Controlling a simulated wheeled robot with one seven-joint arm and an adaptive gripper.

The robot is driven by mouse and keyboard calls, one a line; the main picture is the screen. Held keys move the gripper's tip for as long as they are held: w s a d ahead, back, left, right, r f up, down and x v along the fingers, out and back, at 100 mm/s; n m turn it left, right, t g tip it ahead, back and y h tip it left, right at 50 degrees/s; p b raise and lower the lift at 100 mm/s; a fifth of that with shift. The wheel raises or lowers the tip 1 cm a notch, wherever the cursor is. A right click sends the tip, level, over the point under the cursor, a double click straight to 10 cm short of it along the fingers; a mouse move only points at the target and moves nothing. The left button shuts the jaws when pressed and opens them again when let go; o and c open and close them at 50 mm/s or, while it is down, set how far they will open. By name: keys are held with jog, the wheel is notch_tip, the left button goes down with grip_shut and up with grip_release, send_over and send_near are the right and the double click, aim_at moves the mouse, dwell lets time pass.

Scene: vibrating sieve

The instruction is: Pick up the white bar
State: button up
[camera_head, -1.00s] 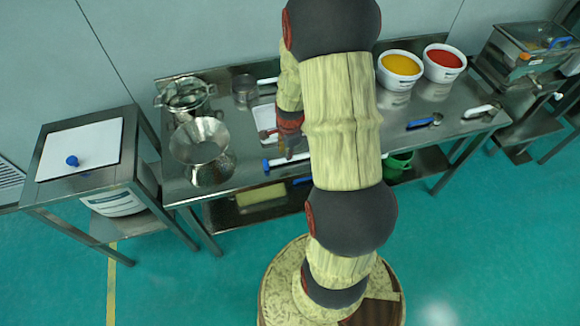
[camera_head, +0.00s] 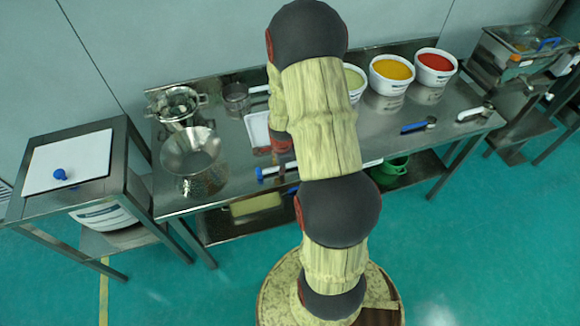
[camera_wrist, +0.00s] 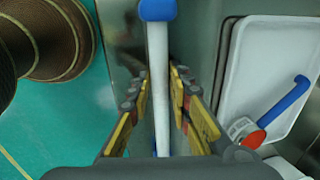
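The white bar (camera_wrist: 158,60) has a blue end (camera_wrist: 157,9) and runs lengthwise through the middle of the wrist view. In the head view the bar (camera_head: 372,163) lies along the front edge of the steel table, with its middle hidden behind my arm. My gripper (camera_wrist: 158,85) is open, with one finger on each side of the bar and gaps visible between the fingers and the bar. In the head view the gripper is mostly hidden by my arm.
A white tray (camera_wrist: 248,75) with a blue-handled tool (camera_wrist: 285,103) lies right of the bar. A metal funnel (camera_head: 190,152) stands at the table's left. Yellow (camera_head: 391,70) and red (camera_head: 435,64) tubs stand at the back right. Floor lies beyond the front edge.

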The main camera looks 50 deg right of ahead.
jog(key=c, duration=0.4)
jog(key=shift+r, duration=0.1)
grip_shut()
